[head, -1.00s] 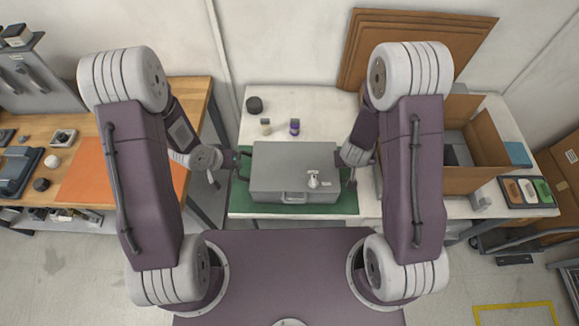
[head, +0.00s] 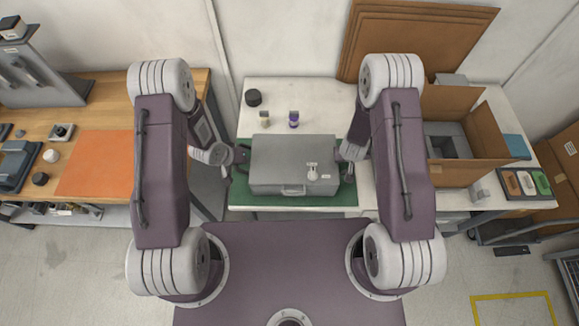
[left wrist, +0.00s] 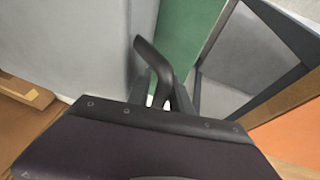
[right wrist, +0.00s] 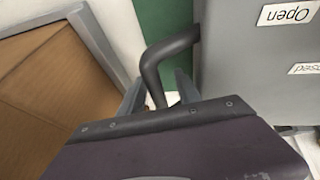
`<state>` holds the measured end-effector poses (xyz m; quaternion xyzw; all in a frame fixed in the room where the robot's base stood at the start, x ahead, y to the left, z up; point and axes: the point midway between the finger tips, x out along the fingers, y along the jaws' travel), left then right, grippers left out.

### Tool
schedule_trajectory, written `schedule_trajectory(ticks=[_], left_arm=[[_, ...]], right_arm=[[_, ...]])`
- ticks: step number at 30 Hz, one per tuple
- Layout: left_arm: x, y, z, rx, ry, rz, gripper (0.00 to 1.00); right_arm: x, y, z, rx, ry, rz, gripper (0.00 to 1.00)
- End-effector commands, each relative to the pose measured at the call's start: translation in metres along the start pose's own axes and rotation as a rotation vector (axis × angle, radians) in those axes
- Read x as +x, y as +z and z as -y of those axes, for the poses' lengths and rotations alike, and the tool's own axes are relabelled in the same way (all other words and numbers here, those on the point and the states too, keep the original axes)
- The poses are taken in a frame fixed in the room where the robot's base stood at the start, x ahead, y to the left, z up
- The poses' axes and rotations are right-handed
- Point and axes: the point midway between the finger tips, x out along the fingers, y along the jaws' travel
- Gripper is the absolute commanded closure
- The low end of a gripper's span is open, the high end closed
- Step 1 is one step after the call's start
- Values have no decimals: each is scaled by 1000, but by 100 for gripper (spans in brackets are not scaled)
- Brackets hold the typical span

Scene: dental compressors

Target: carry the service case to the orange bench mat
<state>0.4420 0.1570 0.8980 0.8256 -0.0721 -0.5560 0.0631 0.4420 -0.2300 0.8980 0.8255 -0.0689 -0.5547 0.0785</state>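The service case (head: 285,160) is a grey box lying flat, its latch side towards me, on a green mat (head: 335,199). The orange bench mat (head: 100,163) lies bare on the wooden bench at the left. My left gripper (head: 240,155) is at the case's left end; in the left wrist view a dark bent side handle (left wrist: 158,65) runs between its fingers. My right gripper (head: 347,170) is at the right end, with the other side handle (right wrist: 165,58) between its fingers. Both grippers look open around the handles, with gaps showing. The fingertips are partly hidden.
A dark cup (head: 253,97) and two small bottles, one purple (head: 294,120), stand behind the case. An open cardboard box (head: 470,170) and a coloured tray (head: 525,184) are at the right. A gap separates the white table from the wooden bench (head: 105,105), which holds several small items.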

Motion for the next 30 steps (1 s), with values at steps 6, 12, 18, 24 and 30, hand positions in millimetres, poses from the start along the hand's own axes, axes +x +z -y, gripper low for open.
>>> schedule_trajectory(ticks=[6,12,18,24,30], left_arm=[[3,0,0,0,0,0,75],[3,0,0,0,0,0,100],[3,0,0,0,0,0,100],[3,0,0,0,0,-1,100],[3,0,0,0,0,-1,100]], right_arm=[[3,0,0,0,0,0,60],[3,0,0,0,0,0,85],[3,0,0,-1,0,0,100],[3,0,0,-1,0,0,100],[2,0,0,-1,0,0,100]])
